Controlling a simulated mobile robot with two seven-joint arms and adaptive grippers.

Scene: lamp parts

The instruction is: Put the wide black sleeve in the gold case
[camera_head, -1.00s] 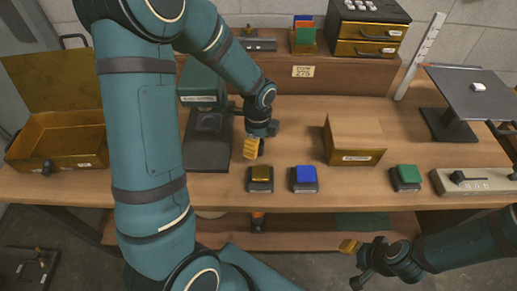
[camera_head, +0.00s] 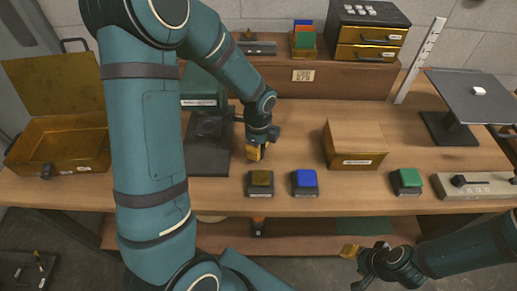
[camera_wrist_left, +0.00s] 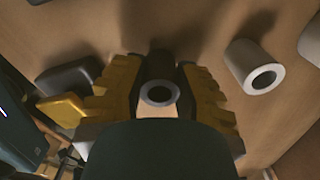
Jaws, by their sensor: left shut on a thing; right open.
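The gold case (camera_head: 62,146) stands at the left end of the bench with its lid raised and its front wall facing me. My left gripper (camera_head: 256,153) is low over the bench, behind the gold and blue buttons. In the left wrist view its yellow fingers (camera_wrist_left: 160,95) are shut on a dark sleeve (camera_wrist_left: 159,68), whose pale-rimmed open end shows between them. I cannot tell its width against other sleeves, and the head view mostly hides it. My right gripper (camera_head: 350,252) is open and empty, in front of the bench.
Two pale sleeves (camera_wrist_left: 254,66) (camera_wrist_left: 312,44) lie near the left gripper in the wrist view. A gold button (camera_head: 260,178), blue button (camera_head: 305,178) and green button (camera_head: 406,177) line the front. A tan box (camera_head: 355,147) stands right of the left gripper. My left arm crosses beside the case.

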